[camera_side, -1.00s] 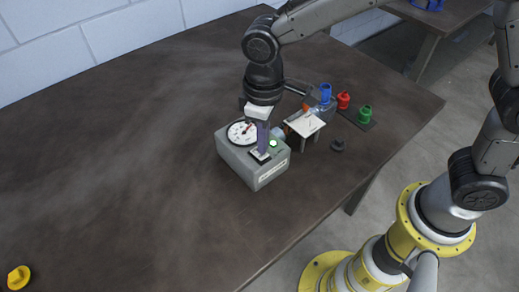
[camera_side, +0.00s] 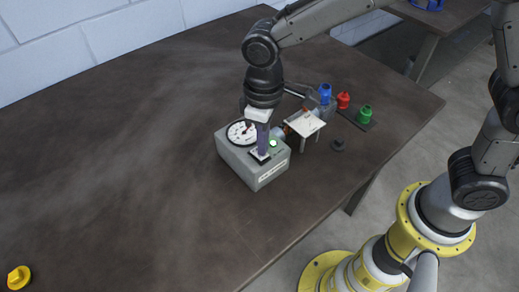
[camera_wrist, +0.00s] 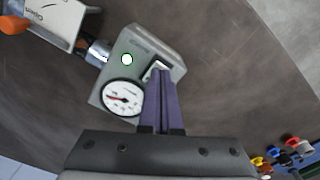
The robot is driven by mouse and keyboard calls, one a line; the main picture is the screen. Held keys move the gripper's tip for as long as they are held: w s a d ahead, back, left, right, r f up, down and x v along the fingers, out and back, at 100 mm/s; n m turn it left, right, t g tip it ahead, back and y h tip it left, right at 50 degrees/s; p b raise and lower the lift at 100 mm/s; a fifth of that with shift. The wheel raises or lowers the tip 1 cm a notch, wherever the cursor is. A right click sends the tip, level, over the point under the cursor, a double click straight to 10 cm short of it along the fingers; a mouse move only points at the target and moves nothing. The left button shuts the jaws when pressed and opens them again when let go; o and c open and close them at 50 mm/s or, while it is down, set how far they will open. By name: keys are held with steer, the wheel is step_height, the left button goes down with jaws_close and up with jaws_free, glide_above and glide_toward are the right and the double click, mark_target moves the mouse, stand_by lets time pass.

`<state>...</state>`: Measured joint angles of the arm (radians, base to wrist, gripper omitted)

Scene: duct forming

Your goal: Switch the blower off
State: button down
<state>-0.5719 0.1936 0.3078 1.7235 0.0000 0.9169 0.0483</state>
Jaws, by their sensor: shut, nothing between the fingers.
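The blower is a grey box (camera_side: 236,158) on the table, with a round white gauge (camera_side: 241,132) and a lit green lamp (camera_side: 273,143) on its top. In the wrist view the grey box (camera_wrist: 166,52) shows the lamp (camera_wrist: 127,59) bright with a green rim, and the gauge (camera_wrist: 123,97) has a red needle. A pale switch plate (camera_side: 260,156) lies on the top beside the lamp. My gripper (camera_side: 262,152) points down at this switch with its purple fingers shut and empty. In the wrist view the fingertips (camera_wrist: 161,72) cover most of the switch, so its position and any contact are hidden.
A small white-topped stand (camera_side: 305,124) is right beside the box, joined by a metal nozzle (camera_wrist: 98,52). Blue (camera_side: 325,94), red (camera_side: 343,100) and green (camera_side: 364,113) fittings stand behind. A yellow part (camera_side: 19,278) lies front left. The table's left side is clear.

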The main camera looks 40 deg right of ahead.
steer(key=shift+f, duration=0.75)
stand_by(0.3)
steer(key=shift+r, duration=3.6)
